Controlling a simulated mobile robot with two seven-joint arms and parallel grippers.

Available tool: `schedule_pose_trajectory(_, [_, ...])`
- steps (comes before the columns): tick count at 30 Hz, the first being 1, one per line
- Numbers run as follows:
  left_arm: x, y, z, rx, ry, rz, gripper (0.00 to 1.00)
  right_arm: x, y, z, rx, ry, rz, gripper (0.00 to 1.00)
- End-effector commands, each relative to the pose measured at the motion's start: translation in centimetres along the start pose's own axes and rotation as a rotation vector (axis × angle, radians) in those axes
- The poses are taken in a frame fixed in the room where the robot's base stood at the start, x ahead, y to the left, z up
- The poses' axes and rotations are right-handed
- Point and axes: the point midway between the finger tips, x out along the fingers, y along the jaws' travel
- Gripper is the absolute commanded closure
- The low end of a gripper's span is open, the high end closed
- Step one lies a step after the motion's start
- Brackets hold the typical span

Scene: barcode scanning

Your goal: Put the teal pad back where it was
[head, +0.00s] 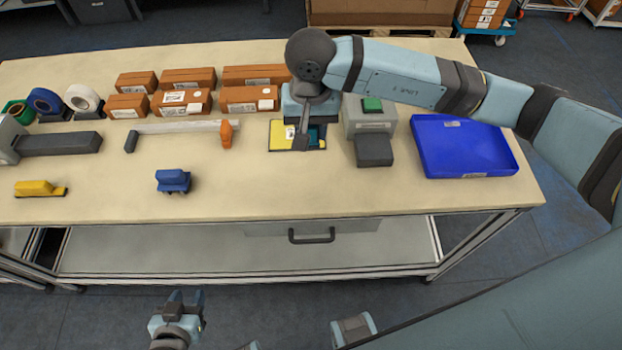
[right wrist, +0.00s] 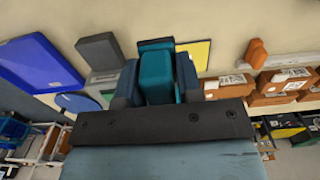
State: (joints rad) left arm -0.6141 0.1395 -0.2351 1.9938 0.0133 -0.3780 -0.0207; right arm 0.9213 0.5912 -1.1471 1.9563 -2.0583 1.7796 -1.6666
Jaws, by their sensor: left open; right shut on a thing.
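The teal pad (right wrist: 155,72) is between the fingers of my right gripper (right wrist: 156,75), which is shut on it. In the head view my right gripper (head: 303,140) hangs over a yellow-edged square (head: 279,136) on the table, hiding part of it. A bit of teal (head: 318,132) shows beside the gripper there. The yellow square also shows just beyond the pad in the right wrist view (right wrist: 200,55). I cannot tell whether the pad touches the table. My left gripper (head: 186,297) is open and empty, in front of the table and below its top.
A grey device with a green button (head: 372,104) stands right of the square, then a blue tray (head: 464,147). Several brown boxes (head: 250,98) stand behind, left.

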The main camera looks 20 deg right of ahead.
Motion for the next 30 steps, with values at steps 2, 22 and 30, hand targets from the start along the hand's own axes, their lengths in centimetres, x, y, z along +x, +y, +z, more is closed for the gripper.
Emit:
schedule_pose_trajectory(2, [-0.3, 0.0, -0.6, 0.002, 0.001, 0.000, 0.57, 2.1, 0.0, 0.2, 0.002, -0.008, 0.003, 0.93])
schedule_pose_trajectory(22, [-1.3, 0.0, -2.0, 0.001, 0.001, -0.001, 0.57, 14.0, 0.0, 0.1, 0.003, -0.002, 0.001, 0.93])
schedule_pose_trajectory(30, [-1.5, 0.0, -2.3, 0.000, -0.001, 0.000, 0.57, 17.5, 0.0, 0.0, 0.003, -0.002, 0.001, 0.93])
